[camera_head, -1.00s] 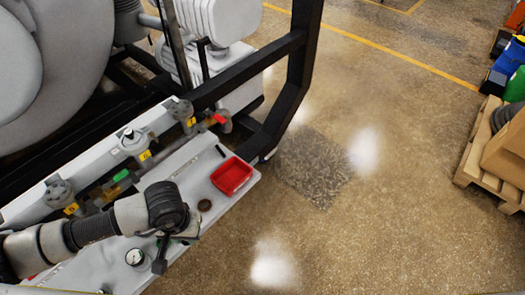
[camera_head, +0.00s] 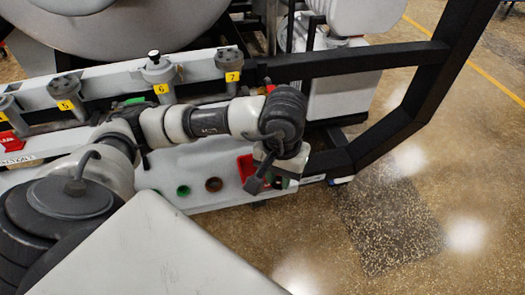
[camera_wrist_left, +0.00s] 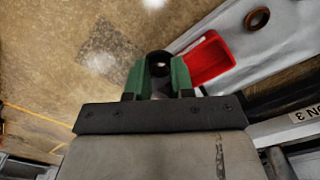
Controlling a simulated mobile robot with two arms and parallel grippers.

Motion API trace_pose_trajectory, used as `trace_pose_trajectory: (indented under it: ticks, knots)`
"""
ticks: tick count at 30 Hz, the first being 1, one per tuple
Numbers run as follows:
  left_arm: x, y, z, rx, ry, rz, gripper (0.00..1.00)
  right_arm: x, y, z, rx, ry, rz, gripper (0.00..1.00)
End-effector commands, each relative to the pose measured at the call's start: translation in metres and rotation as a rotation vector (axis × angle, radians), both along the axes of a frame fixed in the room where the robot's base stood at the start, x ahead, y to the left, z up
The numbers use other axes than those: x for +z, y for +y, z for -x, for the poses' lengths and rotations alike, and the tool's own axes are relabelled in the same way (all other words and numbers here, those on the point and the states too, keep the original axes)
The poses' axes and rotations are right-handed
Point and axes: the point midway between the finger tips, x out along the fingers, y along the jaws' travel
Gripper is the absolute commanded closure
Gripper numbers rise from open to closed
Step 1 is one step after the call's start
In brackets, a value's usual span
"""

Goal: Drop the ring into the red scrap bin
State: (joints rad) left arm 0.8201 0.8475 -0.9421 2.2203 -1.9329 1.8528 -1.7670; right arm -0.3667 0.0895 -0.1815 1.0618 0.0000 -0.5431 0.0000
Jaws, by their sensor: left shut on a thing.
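My left gripper (camera_wrist_left: 158,80) has green fingers shut on a small black ring (camera_wrist_left: 159,64) in the left wrist view. The red scrap bin (camera_wrist_left: 206,60) shows just right of the fingers there; the ring appears beside the bin's left edge, against the floor. In the head view the bin (camera_head: 244,166) sits at the right end of the pale shelf, partly hidden by the wrist. The gripper (camera_head: 282,182) is at the bin's right side in that picture, and the held ring is hard to make out. The right gripper is not in view.
A brown ring (camera_head: 213,184) and a green ring-like part (camera_head: 183,190) are on the shelf left of the bin. A black frame (camera_head: 400,125) stands right of the bin. The floor (camera_head: 440,180) beyond is clear.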

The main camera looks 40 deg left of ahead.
Motion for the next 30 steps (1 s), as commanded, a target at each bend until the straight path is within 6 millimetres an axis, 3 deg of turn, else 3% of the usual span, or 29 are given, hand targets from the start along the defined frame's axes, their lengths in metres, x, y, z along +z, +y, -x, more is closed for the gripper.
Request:
trace_pose_trajectory:
  ticks: [1, 3, 11, 24, 30]
  knots:
    - [-0.014, 0.001, -0.001, 0.005, -0.007, -0.001, 0.92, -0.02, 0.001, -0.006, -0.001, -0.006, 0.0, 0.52]
    - [-0.014, 0.002, 0.0, 0.011, -0.008, -0.005, 0.92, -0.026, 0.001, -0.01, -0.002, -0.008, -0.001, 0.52]
    - [-0.013, 0.008, -0.001, 0.024, -0.006, -0.013, 0.92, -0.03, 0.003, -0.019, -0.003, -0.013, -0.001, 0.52]
    - [-0.066, 0.075, -0.061, 0.027, -0.005, -0.014, 0.92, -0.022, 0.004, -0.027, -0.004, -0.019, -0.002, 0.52]
    - [-0.078, 0.089, -0.075, 0.022, -0.006, -0.013, 0.92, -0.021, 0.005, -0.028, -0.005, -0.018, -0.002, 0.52]
